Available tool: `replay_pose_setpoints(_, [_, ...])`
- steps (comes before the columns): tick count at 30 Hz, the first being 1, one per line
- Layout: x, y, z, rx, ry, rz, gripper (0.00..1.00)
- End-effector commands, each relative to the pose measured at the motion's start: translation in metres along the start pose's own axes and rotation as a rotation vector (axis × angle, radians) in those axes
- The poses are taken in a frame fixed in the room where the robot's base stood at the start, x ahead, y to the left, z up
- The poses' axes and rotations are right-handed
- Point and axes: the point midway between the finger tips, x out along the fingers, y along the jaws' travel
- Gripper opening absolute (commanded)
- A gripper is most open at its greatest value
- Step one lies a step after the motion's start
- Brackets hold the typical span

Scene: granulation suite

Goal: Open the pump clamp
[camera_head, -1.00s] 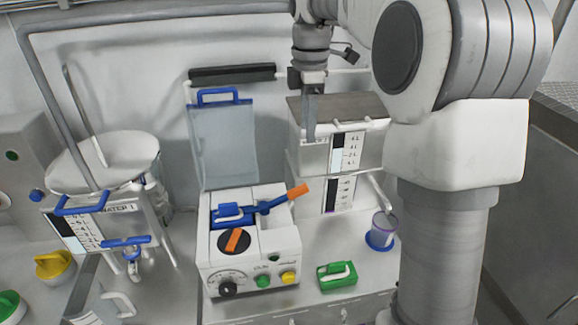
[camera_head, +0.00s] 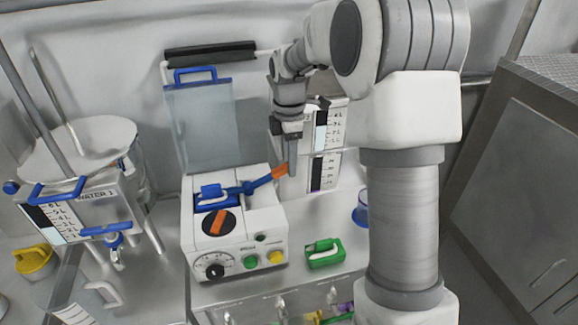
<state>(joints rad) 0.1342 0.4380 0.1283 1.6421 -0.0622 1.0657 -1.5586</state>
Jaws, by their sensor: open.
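The pump (camera_head: 232,258) is a white box on the bench, with a dark dial, green and yellow buttons and a round black rotor with an orange bar (camera_head: 218,224). Its clamp is a blue lever (camera_head: 245,188) across the top, with an orange handle end (camera_head: 279,171) pointing up to the right. The clear lid (camera_head: 203,125) with a blue handle stands raised behind it. My gripper (camera_head: 291,165) points down right at the orange end, its jaws open. One finger partly hides the handle tip; I cannot tell whether they touch.
A green block-like item (camera_head: 323,254) sits right of the pump. A blue cup (camera_head: 361,211) is partly behind my arm. A white graduated container (camera_head: 324,165) stands behind my gripper. A water vessel (camera_head: 82,150) with blue handles stands at left.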

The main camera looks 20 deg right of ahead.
Motion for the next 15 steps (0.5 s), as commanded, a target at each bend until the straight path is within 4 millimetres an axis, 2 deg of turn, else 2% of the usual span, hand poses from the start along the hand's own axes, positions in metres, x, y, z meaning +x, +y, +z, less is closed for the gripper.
replay_pose_setpoints(1, [0.007,0.000,0.000,0.000,0.000,-0.002,0.57])
replay_pose_setpoints(6, [0.017,0.000,0.000,0.000,0.000,0.000,0.57])
replay_pose_setpoints(14, [0.018,0.000,0.000,0.000,0.000,0.000,0.57])
replay_pose_setpoints(15, [0.018,0.000,0.000,0.000,0.000,0.000,0.54])
